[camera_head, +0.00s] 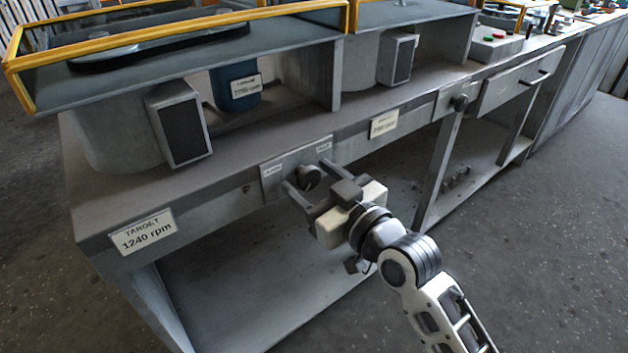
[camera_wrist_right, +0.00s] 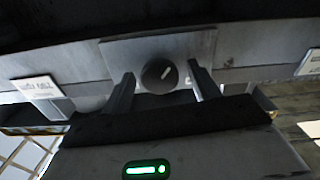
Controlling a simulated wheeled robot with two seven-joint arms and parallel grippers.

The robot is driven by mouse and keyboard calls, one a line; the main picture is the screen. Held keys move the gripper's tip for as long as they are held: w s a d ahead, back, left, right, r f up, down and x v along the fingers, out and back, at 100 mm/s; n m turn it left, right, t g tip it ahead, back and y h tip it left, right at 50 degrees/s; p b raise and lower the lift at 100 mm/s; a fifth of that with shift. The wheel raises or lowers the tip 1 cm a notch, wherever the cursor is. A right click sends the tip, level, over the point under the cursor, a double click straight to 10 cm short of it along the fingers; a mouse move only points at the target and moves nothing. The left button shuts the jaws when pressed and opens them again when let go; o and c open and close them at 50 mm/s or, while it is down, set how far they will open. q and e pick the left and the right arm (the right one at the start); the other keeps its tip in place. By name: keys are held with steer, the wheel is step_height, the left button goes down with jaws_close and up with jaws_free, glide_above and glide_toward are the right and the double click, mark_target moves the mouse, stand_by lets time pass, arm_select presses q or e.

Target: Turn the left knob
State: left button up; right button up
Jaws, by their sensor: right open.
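The left knob (camera_head: 308,177) is a dark round knob on a grey metal plate (camera_head: 272,181) on the front edge of the bench. In the right wrist view the knob (camera_wrist_right: 159,75) shows a light, slanted mark on its face. My right gripper (camera_head: 306,176) is open in front of the knob. In the right wrist view its two fingers stand to the left and right of the knob, with gaps on both sides. Whether the fingertips reach past the knob's face I cannot tell. My left gripper is in neither view.
A second dark knob (camera_head: 460,102) sits further right on the bench front. A label (camera_head: 143,232) on the near left reads "TARGET 1240 rpm". Grey housings with yellow frames (camera_head: 180,30) stand on the bench. The floor (camera_head: 540,230) at the right is clear.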

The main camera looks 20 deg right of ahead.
steer(key=c, duration=1)
steer(key=shift+o, duration=0.2)
steer(key=shift+r+p, duration=0.15)
steer(key=shift+p, duration=0.3)
steer(key=shift+m+p, duration=1.1)
steer(key=shift+f+m, duration=0.2)
steer(key=shift+m, duration=0.1)
steer(key=o, duration=1)
steer(key=shift+c, duration=0.2)
